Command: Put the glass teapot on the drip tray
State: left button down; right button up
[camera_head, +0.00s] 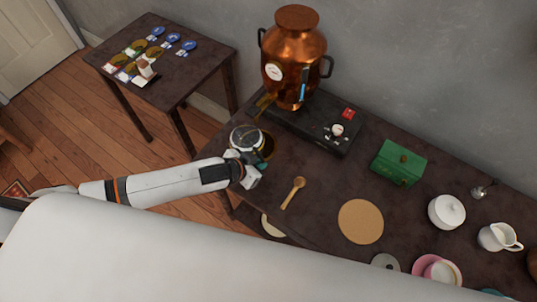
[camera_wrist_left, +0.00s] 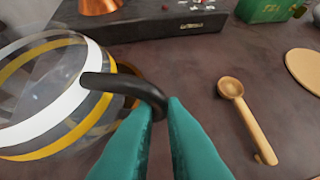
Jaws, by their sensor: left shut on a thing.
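The glass teapot (camera_head: 244,137) is at the left end of the long dark table, near the copper urn's spout. In the left wrist view the teapot (camera_wrist_left: 45,95) is clear, with white and yellow bands and a black handle (camera_wrist_left: 125,86). My left gripper (camera_head: 246,164) is shut on that handle; its teal fingertips (camera_wrist_left: 168,112) pinch the handle's end. A round brownish rim (camera_head: 268,147), seemingly the drip tray, shows beside and behind the teapot, mostly hidden. I cannot tell whether the teapot touches it. My right gripper is not in view.
The copper urn (camera_head: 295,55) stands on a black base (camera_head: 310,128) just behind. A wooden spoon (camera_head: 293,192) and a round cork mat (camera_head: 361,221) lie to the right. A green box (camera_head: 399,163) and white crockery (camera_head: 446,211) stand farther right. Table is bare around the spoon.

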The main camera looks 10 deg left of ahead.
pick_arm(q)
jog(key=w, duration=0.1)
jog(key=w+d, duration=0.2)
jog(key=shift+r+p, duration=0.25)
jog(key=shift+p, duration=0.1)
jog(key=shift+w+d+f, duration=0.15)
jog(key=shift+w+f, duration=0.25)
jog(key=shift+f, duration=0.55)
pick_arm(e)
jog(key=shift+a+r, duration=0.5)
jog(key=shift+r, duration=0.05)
pick_arm(q)
jog(key=shift+s, duration=0.1)
jog(key=shift+f, duration=0.15)
jog(key=c, duration=1.5)
grip_release()
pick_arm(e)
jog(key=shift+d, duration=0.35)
